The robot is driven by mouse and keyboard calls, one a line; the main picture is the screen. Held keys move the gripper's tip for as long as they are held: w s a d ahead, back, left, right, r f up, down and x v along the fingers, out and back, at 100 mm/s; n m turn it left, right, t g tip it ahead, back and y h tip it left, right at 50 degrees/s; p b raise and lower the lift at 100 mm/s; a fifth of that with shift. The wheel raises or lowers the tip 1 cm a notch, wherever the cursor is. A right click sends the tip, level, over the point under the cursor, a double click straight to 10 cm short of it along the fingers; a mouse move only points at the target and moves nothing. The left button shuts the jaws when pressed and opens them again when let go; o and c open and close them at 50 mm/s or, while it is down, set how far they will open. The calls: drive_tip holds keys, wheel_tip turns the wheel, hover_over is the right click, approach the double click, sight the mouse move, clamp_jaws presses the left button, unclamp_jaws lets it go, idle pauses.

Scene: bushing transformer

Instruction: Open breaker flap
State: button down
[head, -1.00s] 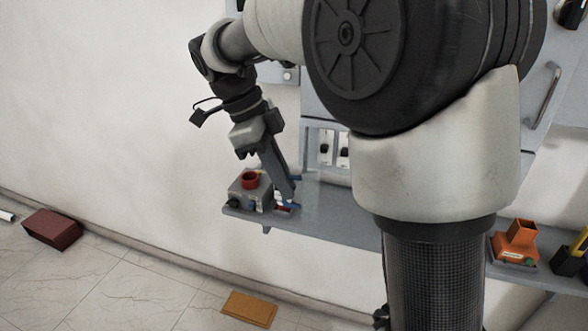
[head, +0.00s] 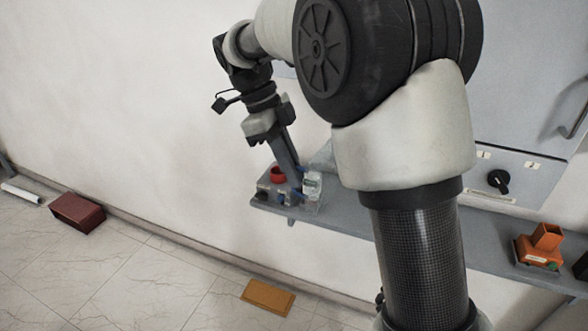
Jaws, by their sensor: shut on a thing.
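A small grey box with a red round button (head: 278,174) stands at the left end of the grey wall shelf. A clear, whitish flap (head: 313,186) stands out at the box's right side, roughly upright. My gripper (head: 293,184) reaches down from above onto the box, between the red button and the flap. It appears shut on the flap, though the fingertips are small and the exact contact is hard to see. Blue parts show near the fingertips.
The grey shelf (head: 355,224) runs right behind my arm, with an orange device (head: 541,246) on it. A grey cabinet with a black knob (head: 498,181) stands above. A dark red box (head: 77,212) and an orange-brown mat (head: 268,296) lie on the floor.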

drive_tip(key=shift+w+r, duration=0.1)
drive_tip(key=c, duration=1.9)
unclamp_jaws()
drive_tip(key=shift+d, duration=0.1)
drive_tip(key=p+v, duration=0.3)
drive_tip(key=v, duration=1.4)
drive_tip(key=shift+r+p, duration=0.15)
drive_tip(key=shift+p, duration=0.25)
